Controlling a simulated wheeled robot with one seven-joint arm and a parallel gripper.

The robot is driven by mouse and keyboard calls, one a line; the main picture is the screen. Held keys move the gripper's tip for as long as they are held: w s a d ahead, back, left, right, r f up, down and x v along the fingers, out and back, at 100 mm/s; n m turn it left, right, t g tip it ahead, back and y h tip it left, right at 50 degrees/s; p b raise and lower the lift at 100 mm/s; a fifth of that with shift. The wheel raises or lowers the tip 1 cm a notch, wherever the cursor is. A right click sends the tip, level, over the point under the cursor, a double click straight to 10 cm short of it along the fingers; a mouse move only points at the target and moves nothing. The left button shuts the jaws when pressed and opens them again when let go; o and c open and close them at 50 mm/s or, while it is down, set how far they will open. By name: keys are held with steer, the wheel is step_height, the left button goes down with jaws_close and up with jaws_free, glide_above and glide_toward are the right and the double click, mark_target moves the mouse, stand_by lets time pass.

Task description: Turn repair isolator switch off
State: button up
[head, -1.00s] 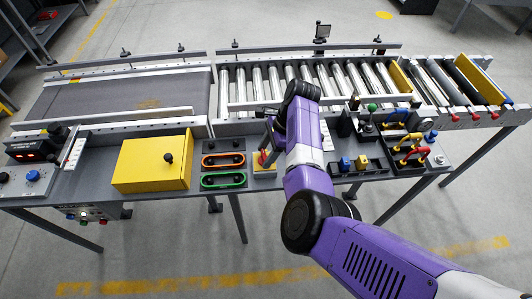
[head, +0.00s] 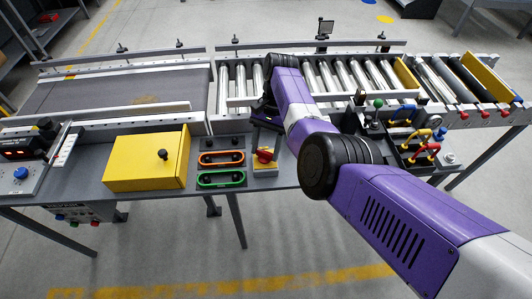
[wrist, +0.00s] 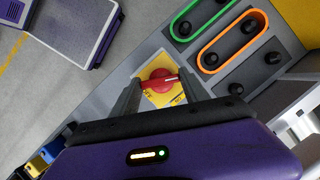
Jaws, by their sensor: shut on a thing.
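The isolator switch is a red rotary knob (head: 265,155) on a yellow plate (head: 265,167), on the front part of the grey bench. In the wrist view the red knob (wrist: 160,82) lies between the two grey fingers of my gripper (wrist: 160,91), its bar running across from one finger to the other. My gripper is shut on this knob. In the head view my wrist (head: 268,108) is just behind the switch, and the fingers are largely hidden.
Left of the switch are orange-ringed (head: 222,158) and green-ringed (head: 221,178) slots with black knobs, then a yellow box (head: 146,160). A roller conveyor (head: 350,75) runs behind. Red, yellow and blue handles (head: 425,150) stand to the right.

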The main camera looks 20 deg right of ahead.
steer(key=n+h+b, duration=0.1)
steer(key=n, duration=0.1)
steer(key=n+g+h+b, duration=0.1)
steer(key=n+b, duration=0.1)
steer(key=n, duration=0.1)
steer(key=shift+a+n+b, duration=0.1)
steer(key=shift+n+b, duration=0.2)
steer(key=shift+w, duration=0.1)
stand_by(0.4)
steer(key=o, duration=1.4)
steer(key=shift+b+v, duration=1.5)
steer(key=shift+v, duration=2.4)
